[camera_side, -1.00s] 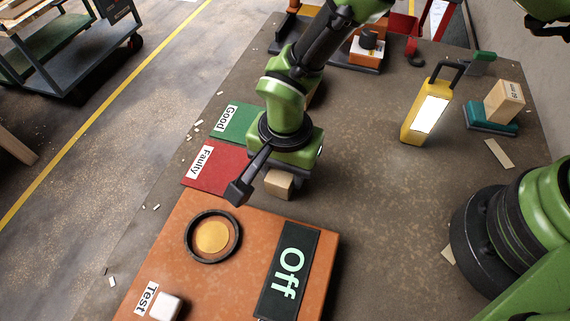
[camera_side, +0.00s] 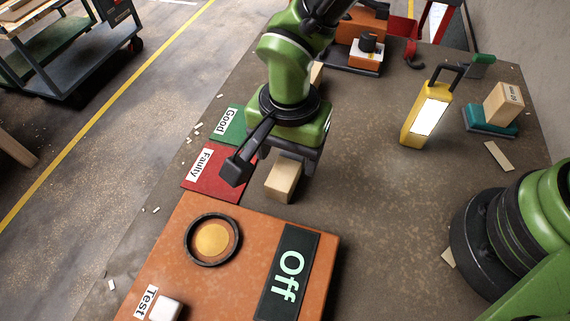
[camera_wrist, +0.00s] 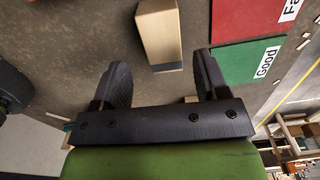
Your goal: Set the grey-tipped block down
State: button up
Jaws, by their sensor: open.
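A pale wooden block (camera_side: 283,181) stands on the table between the red pad and the orange test box. In the wrist view the block (camera_wrist: 158,36) shows beyond my fingertips, with a narrow grey band at its near end. My gripper (camera_side: 289,158) is above and behind the block in the side view. In the wrist view my gripper (camera_wrist: 161,62) is open, its two fingers apart and nothing clamped between them. The block appears clear of both fingers.
The red Faulty pad (camera_side: 213,180) and green Good pad (camera_side: 232,117) lie to the left. The orange test box (camera_side: 190,275) with a round ring (camera_side: 190,240) is in front. Another wooden block (camera_side: 317,72) is partly hidden behind my arm. A yellow lamp (camera_side: 415,130) stands right.

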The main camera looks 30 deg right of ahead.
aim_at(289, 168)
jog(key=shift+d+r, duration=0.1)
jog(key=shift+r, duration=2.35)
jog(key=s+d+r+n+t+y, duration=0.2)
jog(key=s+d+r+n+t, duration=0.15)
jog(key=d+r, duration=1.4)
jog(key=s+d+r+n+t, duration=0.1)
jog(key=s+d+r+t, duration=0.2)
jog(key=s, duration=0.4)
jog(key=shift+s+n, duration=0.35)
jog(key=shift+o, duration=0.7)
jog(key=shift+s+d+t, duration=0.2)
jog(key=shift+s+t, duration=0.1)
jog(key=shift+t, duration=0.05)
jog(key=o, duration=0.5)
jog(key=shift+s+n, duration=0.2)
jog(key=shift+n, duration=0.1)
